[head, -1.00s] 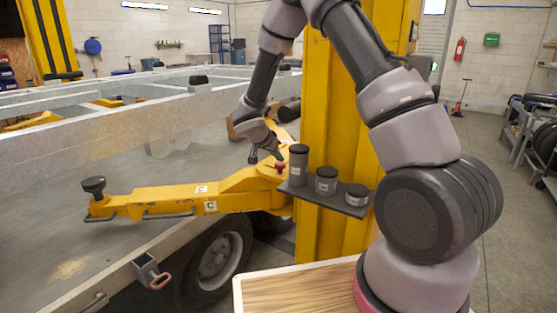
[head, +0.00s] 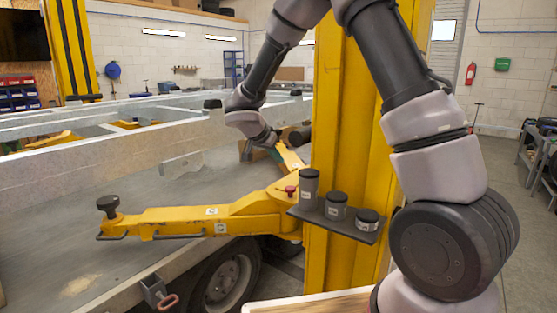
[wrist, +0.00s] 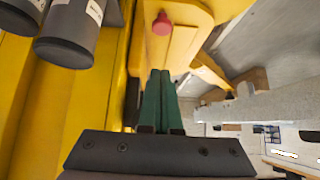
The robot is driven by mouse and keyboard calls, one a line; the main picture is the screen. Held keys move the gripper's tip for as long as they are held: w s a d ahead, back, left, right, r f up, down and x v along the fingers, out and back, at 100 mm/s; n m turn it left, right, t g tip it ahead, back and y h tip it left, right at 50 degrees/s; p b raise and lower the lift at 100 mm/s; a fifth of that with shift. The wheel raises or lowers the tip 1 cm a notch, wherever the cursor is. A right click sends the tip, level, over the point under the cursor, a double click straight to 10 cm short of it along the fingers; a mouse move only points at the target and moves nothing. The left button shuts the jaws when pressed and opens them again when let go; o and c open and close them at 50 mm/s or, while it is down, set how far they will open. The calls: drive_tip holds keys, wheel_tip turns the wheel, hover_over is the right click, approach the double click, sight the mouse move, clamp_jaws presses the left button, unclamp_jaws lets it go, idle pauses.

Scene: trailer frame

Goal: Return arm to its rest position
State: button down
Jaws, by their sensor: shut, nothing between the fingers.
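My gripper (wrist: 158,85) points away from the camera in the wrist view, its two green fingers side by side with nothing between them. In the head view my arm arches over from the right.
The yellow lift post (head: 335,120) stands close behind my arm. Three canisters (head: 309,188) stand on the shelf, and two show close to the left in the wrist view (wrist: 68,35). The grey trailer frame (head: 90,170) fills the left. Open floor lies at the right.

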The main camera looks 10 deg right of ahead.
drive_tip(key=shift+g+y, duration=0.3)
drive_tip(key=shift+g, duration=0.3)
drive_tip(key=s+d+r, duration=0.1)
drive_tip(key=d+r, duration=0.1)
drive_tip(key=s+d+r, duration=0.2)
drive_tip(key=r, duration=0.1)
drive_tip(key=s+d+r, duration=0.2)
drive_tip(key=shift+s+d+r, duration=0.2)
drive_tip(key=shift+s+d, duration=0.05)
drive_tip(key=shift+d, duration=0.1)
drive_tip(key=s+d+r+n+y, duration=0.1)
drive_tip(key=s+r, duration=0.3)
drive_tip(key=s, duration=0.4)
drive_tip(key=s+d+r+n+t+y, duration=0.1)
drive_tip(key=s+d+r+n+y, duration=0.1)
drive_tip(key=s+r+y, duration=0.2)
drive_tip(key=s+d+r+n+t+y, duration=0.1)
drive_tip(key=s+r, duration=0.4)
drive_tip(key=s, duration=0.6)
drive_tip(key=shift+s+d+n+y, duration=0.3)
drive_tip(key=shift+d+n+y, duration=0.15)
drive_tip(key=shift+y, duration=0.25)
